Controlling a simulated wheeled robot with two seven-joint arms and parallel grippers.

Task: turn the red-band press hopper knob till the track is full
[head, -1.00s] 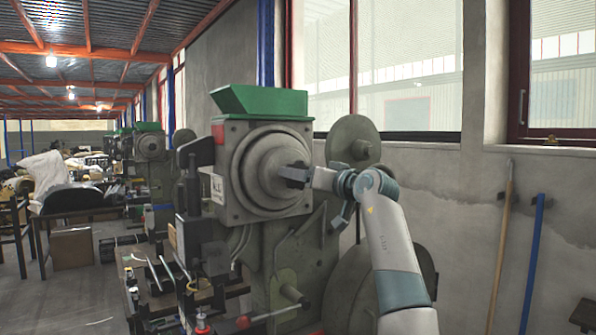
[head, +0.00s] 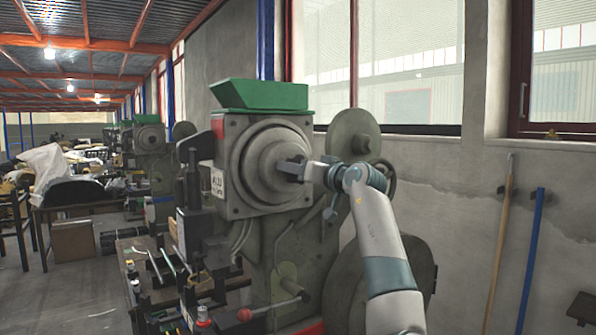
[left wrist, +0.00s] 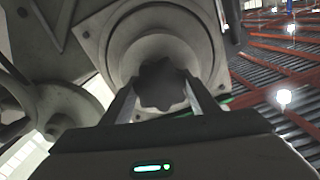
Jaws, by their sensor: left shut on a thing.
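The near press (head: 262,240) is grey-green, with a green hopper (head: 258,96) on top and a red patch (head: 217,128) at the upper left of its face. A large round stepped drum (head: 262,160) sits on that face. My left gripper (head: 290,168) reaches the drum's centre from the right. In the left wrist view, its two fingers are shut on the dark lobed knob (left wrist: 161,86), one on each side. The head view mostly hides the knob behind the fingers. I cannot make out the track or how full it is. My right gripper is not in view.
A flywheel (head: 362,290) and a smaller wheel (head: 352,132) stand behind my left arm. Tooling and a red-knobbed lever (head: 244,314) are low on the press front. More presses (head: 150,150) line the left, and two poles (head: 503,230) lean against the right wall.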

